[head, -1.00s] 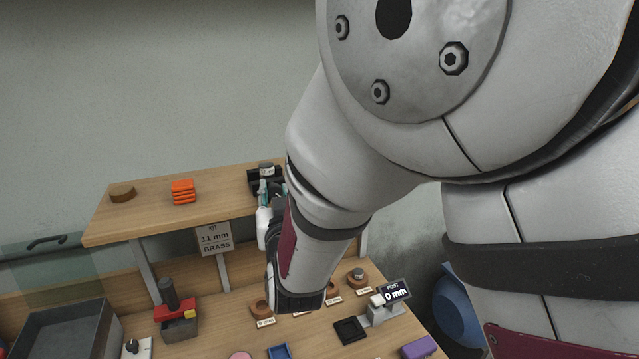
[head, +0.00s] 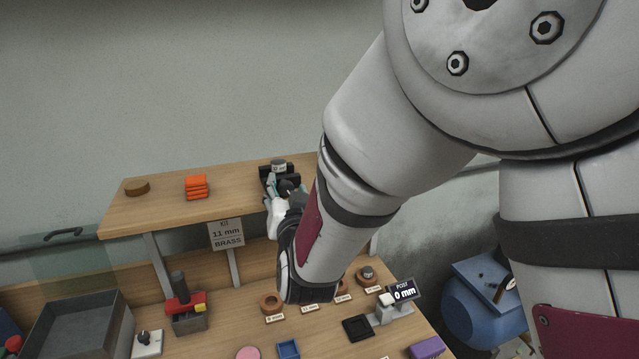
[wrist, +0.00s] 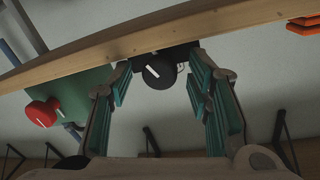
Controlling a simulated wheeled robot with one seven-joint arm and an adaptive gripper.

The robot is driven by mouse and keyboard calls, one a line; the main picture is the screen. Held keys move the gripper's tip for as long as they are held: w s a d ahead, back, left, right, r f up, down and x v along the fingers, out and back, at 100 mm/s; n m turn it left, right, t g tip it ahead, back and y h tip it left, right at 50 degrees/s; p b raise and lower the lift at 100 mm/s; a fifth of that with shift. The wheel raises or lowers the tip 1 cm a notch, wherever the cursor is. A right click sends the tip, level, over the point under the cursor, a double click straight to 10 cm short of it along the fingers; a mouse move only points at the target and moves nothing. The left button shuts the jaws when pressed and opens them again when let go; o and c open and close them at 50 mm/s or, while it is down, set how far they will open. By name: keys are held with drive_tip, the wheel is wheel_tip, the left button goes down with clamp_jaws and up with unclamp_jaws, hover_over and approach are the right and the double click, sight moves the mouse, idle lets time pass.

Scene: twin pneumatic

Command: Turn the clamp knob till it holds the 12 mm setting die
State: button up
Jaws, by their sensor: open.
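The black clamp (head: 266,176) stands on the right end of the wooden shelf. A short grey cylinder (head: 278,163), likely the setting die, sits at its top; its marking is too small to read. The clamp knob (wrist: 160,72) is black with a white pointer line, at the shelf's front edge in the wrist view. My gripper (wrist: 158,75) is open, with a teal-padded finger on each side of the knob in that view and gaps at both sides. I cannot tell how deep the fingertips reach past it. In the head view my forearm hides part of the gripper.
The shelf (head: 150,210) also carries a brown disc (head: 137,187) and an orange stack (head: 197,187). Below are a grey bin (head: 85,325), a red-topped device (head: 186,303), brown rings (head: 271,303) and a display reading 0 mm (head: 404,291). A sign reads 11 mm brass (head: 227,234).

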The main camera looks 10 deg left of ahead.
drive_tip(key=v, duration=1.2)
